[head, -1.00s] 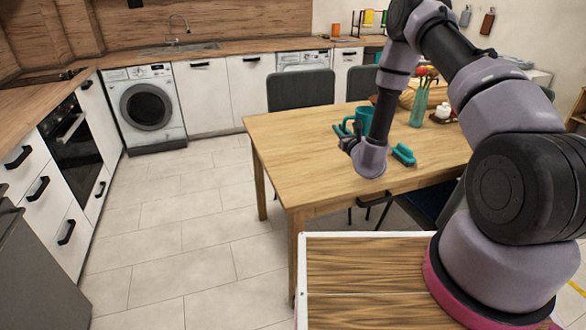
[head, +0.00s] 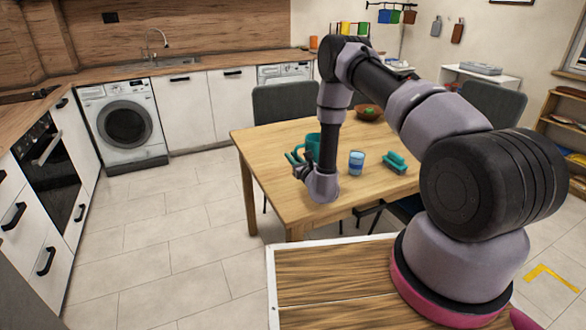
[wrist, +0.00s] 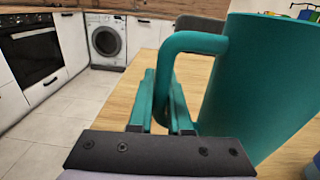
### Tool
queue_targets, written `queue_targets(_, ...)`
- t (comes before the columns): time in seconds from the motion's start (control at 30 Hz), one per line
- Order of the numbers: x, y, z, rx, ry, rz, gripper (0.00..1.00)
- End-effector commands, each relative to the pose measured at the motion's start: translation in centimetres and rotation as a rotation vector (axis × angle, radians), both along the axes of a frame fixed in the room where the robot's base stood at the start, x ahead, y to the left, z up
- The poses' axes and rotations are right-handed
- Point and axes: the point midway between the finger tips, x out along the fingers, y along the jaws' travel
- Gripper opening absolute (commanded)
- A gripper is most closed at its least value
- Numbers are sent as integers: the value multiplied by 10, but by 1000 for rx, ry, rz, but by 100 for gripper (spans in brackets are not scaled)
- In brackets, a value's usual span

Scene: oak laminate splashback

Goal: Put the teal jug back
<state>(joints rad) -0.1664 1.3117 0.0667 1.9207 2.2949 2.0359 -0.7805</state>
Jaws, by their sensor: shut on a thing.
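The teal jug (head: 313,146) is at the left part of the wooden table (head: 262,147), partly hidden behind my arm in the head view. In the wrist view the jug (wrist: 265,85) fills the right side, with its looped handle (wrist: 196,42) pointing left. My gripper (head: 294,158) is at the jug's left, near side. In the wrist view my gripper (wrist: 162,88) is shut on the handle, which passes down between the two fingers. The jug looks upright. Its base is hidden, so I cannot tell whether it touches the table.
A blue cup (head: 356,162) and a teal brush-like object (head: 396,161) stand right of my arm on the table. A brown bowl (head: 368,113) is farther back. Dark chairs (head: 290,101) surround the table. The tiled floor (head: 165,225) at left is clear.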

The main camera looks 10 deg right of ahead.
Motion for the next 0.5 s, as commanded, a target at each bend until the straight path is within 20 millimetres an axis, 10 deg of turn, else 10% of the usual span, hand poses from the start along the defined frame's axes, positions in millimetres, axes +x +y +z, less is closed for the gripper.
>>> queue_targets(0.5,0,0,-40,-1,-1,-1,0)
